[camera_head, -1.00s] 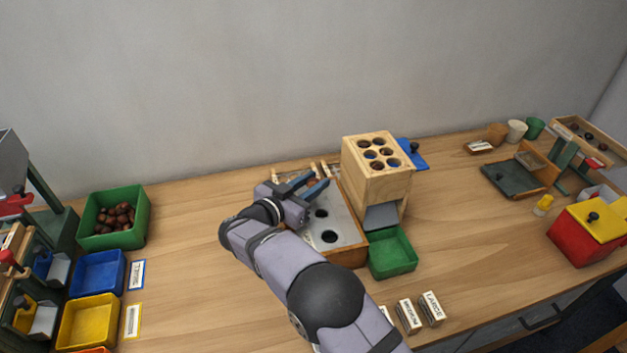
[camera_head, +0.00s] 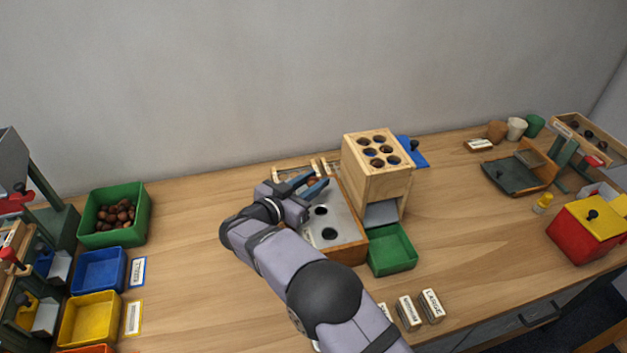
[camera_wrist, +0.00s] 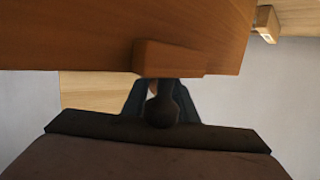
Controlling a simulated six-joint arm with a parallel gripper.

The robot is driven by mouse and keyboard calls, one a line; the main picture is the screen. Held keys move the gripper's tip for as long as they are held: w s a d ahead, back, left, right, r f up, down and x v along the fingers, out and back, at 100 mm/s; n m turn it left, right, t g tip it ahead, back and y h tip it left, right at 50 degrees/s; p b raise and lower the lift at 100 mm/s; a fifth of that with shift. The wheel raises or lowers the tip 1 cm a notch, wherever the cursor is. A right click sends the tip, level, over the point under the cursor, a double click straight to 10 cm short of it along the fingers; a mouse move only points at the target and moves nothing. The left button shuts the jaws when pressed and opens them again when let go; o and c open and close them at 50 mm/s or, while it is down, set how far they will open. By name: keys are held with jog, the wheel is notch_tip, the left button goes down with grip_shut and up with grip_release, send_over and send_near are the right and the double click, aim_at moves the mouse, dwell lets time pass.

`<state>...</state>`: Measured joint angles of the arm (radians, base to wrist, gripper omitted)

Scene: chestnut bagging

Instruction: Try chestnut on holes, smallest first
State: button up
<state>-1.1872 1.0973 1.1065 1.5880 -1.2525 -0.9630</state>
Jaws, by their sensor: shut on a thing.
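My gripper (camera_head: 316,183) is over the far left part of a wooden box with a grey top plate (camera_head: 340,220). Two dark round holes show in the plate; my gripper and arm cover other parts of it. In the wrist view my gripper (camera_wrist: 163,92) is shut on a dark round thing (camera_wrist: 163,111). It looks like a ball on a short stem, beside a wooden block and a brown wooden face. I cannot tell whether it is a chestnut or a knob. Several loose chestnuts (camera_head: 117,214) lie in the green bin (camera_head: 142,216) at the left.
A wooden tower (camera_head: 366,180) with several top holes stands right of the plate, close to my gripper. A green tray (camera_head: 391,262) is at its foot. Blue (camera_head: 99,271) and yellow (camera_head: 90,318) trays stand at the left.

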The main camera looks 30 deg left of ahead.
aim_at(313, 178)
jog(key=shift+s+d+f, duration=0.1)
jog(key=shift+f, duration=0.5)
dwell(0.4)
jog(key=o, duration=1.1)
jog(key=shift+f, duration=0.15)
jog(key=shift+r, duration=0.2)
jog(key=shift+r+p, duration=2.6)
jog(key=shift+r, duration=0.55)
